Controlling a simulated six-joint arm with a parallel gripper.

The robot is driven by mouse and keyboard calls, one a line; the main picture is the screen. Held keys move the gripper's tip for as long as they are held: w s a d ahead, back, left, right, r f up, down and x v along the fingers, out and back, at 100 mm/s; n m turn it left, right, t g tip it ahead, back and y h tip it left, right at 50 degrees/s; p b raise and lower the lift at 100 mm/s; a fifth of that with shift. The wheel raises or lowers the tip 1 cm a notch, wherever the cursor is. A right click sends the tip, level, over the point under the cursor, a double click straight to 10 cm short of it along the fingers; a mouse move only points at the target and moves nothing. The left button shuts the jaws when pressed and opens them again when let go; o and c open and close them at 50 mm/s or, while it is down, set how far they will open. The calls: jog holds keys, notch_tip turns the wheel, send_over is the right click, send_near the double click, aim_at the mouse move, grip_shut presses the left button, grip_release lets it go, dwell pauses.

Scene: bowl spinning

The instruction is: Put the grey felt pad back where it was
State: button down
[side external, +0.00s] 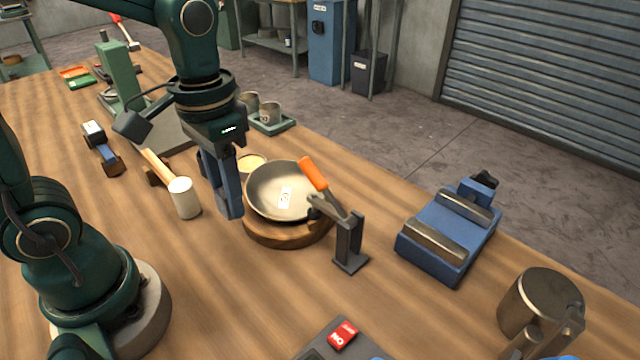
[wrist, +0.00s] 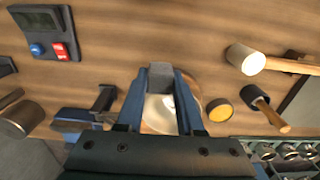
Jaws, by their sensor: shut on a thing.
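My gripper (side external: 229,212) points down over the bench, just left of the bowl in the side view. In the wrist view its blue fingers are shut on a grey block-like piece, the grey felt pad (wrist: 161,72), held at the fingertips. The pad is not clearly visible in the side view, where the fingers hide it. The metal bowl (side external: 268,192) sits on a round wooden base (side external: 285,234); in the wrist view it is partly hidden behind the fingers. An orange-handled tool (side external: 314,174) rests at the bowl's right rim, at a dark stand (side external: 349,246).
A yellow round piece (wrist: 221,109) is close behind the bowl. A blue vise (side external: 450,235), metal pot (side external: 535,300) and red-button panel (wrist: 45,32) stand apart.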

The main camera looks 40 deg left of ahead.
send_over(279, 311)
notch_tip(279, 311, down, 7)
jog(key=shift+r, duration=0.2)
jog(key=shift+f, duration=2)
jog(key=shift+f, duration=0.15)
jog(key=c, duration=0.5)
grip_release()
jog(key=shift+c, duration=0.2)
